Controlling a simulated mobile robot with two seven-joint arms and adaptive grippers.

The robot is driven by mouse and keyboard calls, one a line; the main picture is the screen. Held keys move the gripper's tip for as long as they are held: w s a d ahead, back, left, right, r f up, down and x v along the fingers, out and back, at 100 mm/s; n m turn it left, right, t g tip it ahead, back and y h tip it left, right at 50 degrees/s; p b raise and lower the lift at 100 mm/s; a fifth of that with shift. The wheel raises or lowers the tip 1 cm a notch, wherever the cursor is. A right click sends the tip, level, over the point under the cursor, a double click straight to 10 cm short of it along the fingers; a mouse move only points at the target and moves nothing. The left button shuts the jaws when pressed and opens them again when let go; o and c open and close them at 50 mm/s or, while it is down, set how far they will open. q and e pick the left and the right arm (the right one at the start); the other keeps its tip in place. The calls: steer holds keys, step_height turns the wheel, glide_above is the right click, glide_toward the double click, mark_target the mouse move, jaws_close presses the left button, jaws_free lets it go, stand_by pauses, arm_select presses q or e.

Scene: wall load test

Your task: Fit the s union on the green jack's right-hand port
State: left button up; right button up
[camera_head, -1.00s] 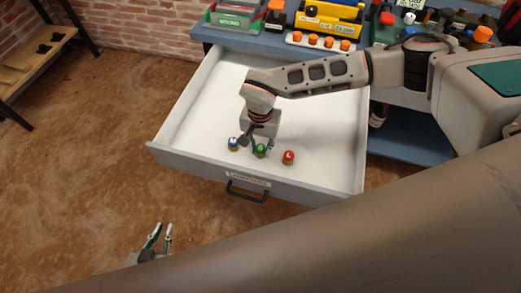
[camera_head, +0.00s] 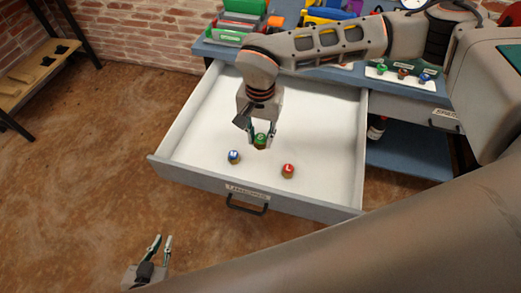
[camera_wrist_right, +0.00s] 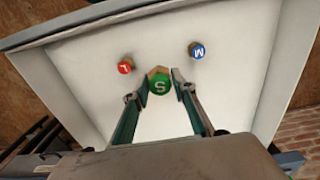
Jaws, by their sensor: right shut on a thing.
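The s union (camera_head: 260,141), a brass piece with a green top marked S, is between the fingertips of my right gripper (camera_head: 261,137). This gripper is shut on it, apparently a little above the white drawer floor. In the right wrist view the s union (camera_wrist_right: 159,86) shows its green face between the two fingers (camera_wrist_right: 157,92). My left gripper (camera_head: 160,243) is open and empty, in front of the drawer at lower left. I cannot pick out the green jack or its right-hand port for sure; my right arm covers part of the bench top.
The blue-topped M union (camera_head: 234,157) and red-topped L union (camera_head: 288,171) stand in the open drawer (camera_head: 180,168); both also show in the right wrist view. Behind, the bench carries a green tray (camera_head: 232,38) and a board with small coloured fittings (camera_head: 403,73).

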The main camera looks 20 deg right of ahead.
mark_target(260, 137)
step_height(260, 137, up, 8)
steer(key=shift+f, duration=0.15)
stand_by(0.3)
